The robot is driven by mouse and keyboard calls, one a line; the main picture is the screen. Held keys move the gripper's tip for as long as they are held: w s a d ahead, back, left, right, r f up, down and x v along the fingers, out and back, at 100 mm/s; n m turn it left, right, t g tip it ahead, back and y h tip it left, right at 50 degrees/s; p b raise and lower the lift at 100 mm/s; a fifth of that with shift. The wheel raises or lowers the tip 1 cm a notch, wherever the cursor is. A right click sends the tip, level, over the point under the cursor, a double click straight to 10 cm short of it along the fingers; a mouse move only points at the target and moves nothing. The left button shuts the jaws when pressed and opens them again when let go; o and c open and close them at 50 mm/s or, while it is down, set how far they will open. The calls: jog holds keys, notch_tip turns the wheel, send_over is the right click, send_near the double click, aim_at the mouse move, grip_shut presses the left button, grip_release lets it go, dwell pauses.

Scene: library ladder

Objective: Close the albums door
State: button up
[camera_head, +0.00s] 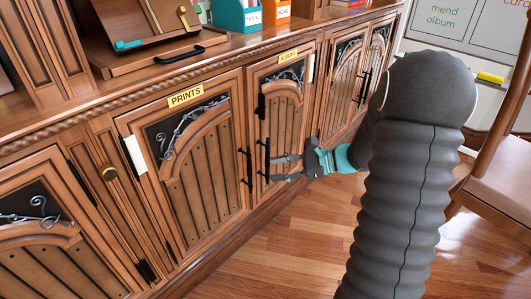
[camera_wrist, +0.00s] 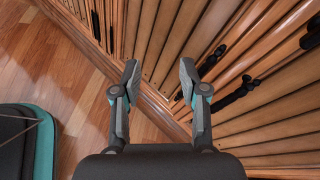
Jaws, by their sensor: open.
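The albums door (camera_head: 282,115) is a brown plank cabinet door with dark scrollwork at its top, under a yellow label (camera_head: 288,56). It looks about flush with the cabinet front; I cannot tell if a small gap remains. Its black bar handle (camera_head: 266,160) is on its left side. My gripper (camera_head: 276,168) is open, in front of the door's lower part, with its fingertips close to the handle. Contact cannot be told. In the wrist view my gripper (camera_wrist: 158,72) has its two fingers apart with nothing between them, and wood planks and dark handles (camera_wrist: 236,92) lie to the right.
The prints door (camera_head: 200,160) is left of the albums door, with its own black handle (camera_head: 247,167). More doors (camera_head: 350,80) stand to the right. A wooden chair (camera_head: 500,170) is at the far right. The wood floor (camera_head: 290,240) in front is clear.

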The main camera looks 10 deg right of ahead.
aim_at(267, 154)
jog(key=w+d+f+m+t, duration=0.7)
jog(key=w+d+f+m, duration=0.1)
jog(key=d+f, duration=0.15)
jog(key=x, duration=0.8)
jog(key=r+x, duration=0.1)
jog(key=x, duration=0.3)
jog(key=shift+w+a+r, duration=0.1)
jog(key=shift+w+a, duration=0.15)
grip_shut()
